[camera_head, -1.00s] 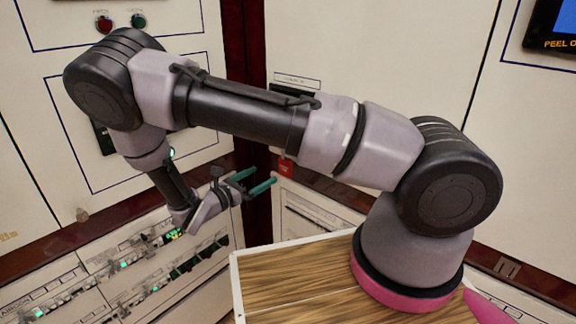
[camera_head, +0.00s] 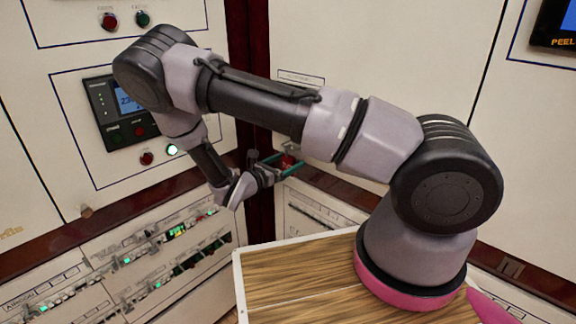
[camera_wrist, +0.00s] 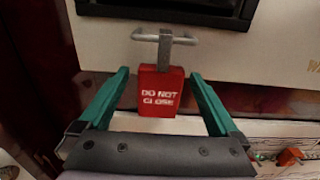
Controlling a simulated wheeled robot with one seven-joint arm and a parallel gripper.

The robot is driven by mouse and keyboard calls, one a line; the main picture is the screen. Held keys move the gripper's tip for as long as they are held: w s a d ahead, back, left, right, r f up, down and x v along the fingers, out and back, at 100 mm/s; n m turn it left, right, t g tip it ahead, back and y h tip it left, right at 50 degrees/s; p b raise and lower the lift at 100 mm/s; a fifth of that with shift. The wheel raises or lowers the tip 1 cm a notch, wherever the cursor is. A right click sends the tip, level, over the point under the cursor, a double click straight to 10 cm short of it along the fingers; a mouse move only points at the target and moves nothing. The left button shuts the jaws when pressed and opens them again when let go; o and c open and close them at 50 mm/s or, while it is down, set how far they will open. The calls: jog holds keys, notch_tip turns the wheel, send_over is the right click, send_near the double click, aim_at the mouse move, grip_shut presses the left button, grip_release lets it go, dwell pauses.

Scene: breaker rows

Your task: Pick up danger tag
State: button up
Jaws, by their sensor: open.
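The danger tag (camera_wrist: 160,90) is a red block with white "DO NOT CLOSE" lettering. In the wrist view it hangs by a grey strap from a metal bar handle (camera_wrist: 165,37) on a pale panel. My gripper (camera_wrist: 160,82) is open, with one green finger on each side of the tag and visible gaps between. Whether the fingertips reach the tag's depth is hard to tell. In the head view the tag (camera_head: 288,161) is a small red patch at my gripper (camera_head: 286,165), partly hidden by the fingers.
A dark recessed unit (camera_wrist: 175,10) sits just above the bar. In the head view, breaker rows (camera_head: 150,262) fill the lower left panel, and a control display (camera_head: 125,105) is above. A wooden top (camera_head: 300,285) lies below my arm.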

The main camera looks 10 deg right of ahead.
jog(key=c, duration=1.4)
jog(key=shift+r, duration=0.1)
jog(key=shift+c, duration=0.2)
